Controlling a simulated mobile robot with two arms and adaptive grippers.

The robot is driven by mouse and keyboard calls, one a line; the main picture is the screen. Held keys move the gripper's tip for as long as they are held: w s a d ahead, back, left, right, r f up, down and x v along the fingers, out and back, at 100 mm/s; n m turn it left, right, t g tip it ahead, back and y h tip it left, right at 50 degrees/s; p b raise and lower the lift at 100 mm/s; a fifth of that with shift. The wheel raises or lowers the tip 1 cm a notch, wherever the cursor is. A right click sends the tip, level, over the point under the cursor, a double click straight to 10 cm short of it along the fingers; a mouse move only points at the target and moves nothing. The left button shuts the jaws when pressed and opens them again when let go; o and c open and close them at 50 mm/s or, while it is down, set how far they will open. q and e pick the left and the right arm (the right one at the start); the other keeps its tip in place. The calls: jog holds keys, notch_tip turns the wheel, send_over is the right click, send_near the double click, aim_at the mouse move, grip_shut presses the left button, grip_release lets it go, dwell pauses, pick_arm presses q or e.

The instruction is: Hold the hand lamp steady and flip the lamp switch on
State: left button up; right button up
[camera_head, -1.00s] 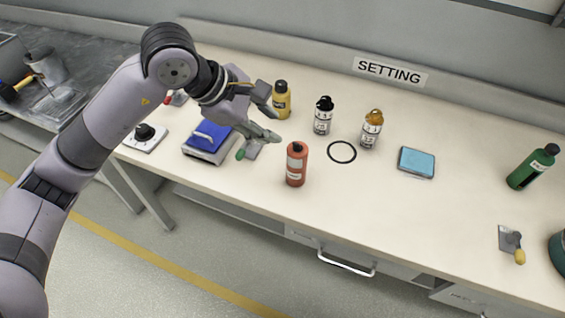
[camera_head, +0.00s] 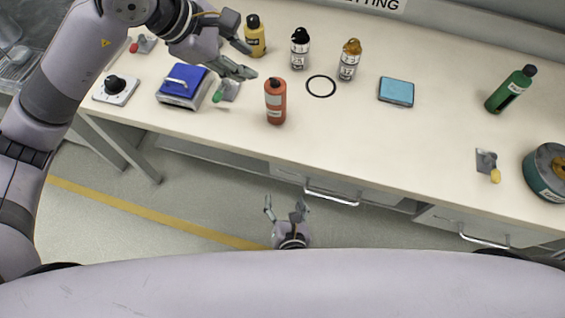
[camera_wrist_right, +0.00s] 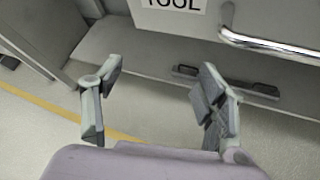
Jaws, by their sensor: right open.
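No object in view can be named with certainty as the hand lamp, and I cannot make out a lamp switch. A black knob on a white plate (camera_head: 115,88) sits at the table's left end. Beside it is a blue-topped grey device (camera_head: 184,85). My left gripper (camera_head: 250,61) is open and empty above the table, between the yellow bottle (camera_head: 255,36) and the red bottle (camera_head: 276,101). My right gripper (camera_head: 285,203) is open and empty, in front of the table and below its top. It also shows in the right wrist view (camera_wrist_right: 163,75), facing the drawer fronts.
On the table (camera_head: 420,140) are a black ring (camera_head: 321,86), a blue pad (camera_head: 396,92), a green bottle (camera_head: 511,90), a yellow-handled scraper (camera_head: 488,166) and a teal round object (camera_head: 547,172). A drawer handle (camera_wrist_right: 270,46) juts out near my right gripper.

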aim_at(277, 111)
notch_tip(277, 111, up, 18)
jog(key=w+n+t, duration=0.3)
jog(key=n+t, duration=0.1)
jog(key=t, duration=0.2)
jog(key=w, duration=0.5)
jog(key=w+a, duration=0.1)
jog(key=w, duration=1.1)
jog(key=shift+a+r, duration=0.1)
jog(key=shift+a, duration=0.2)
jog(key=shift+c, duration=0.5)
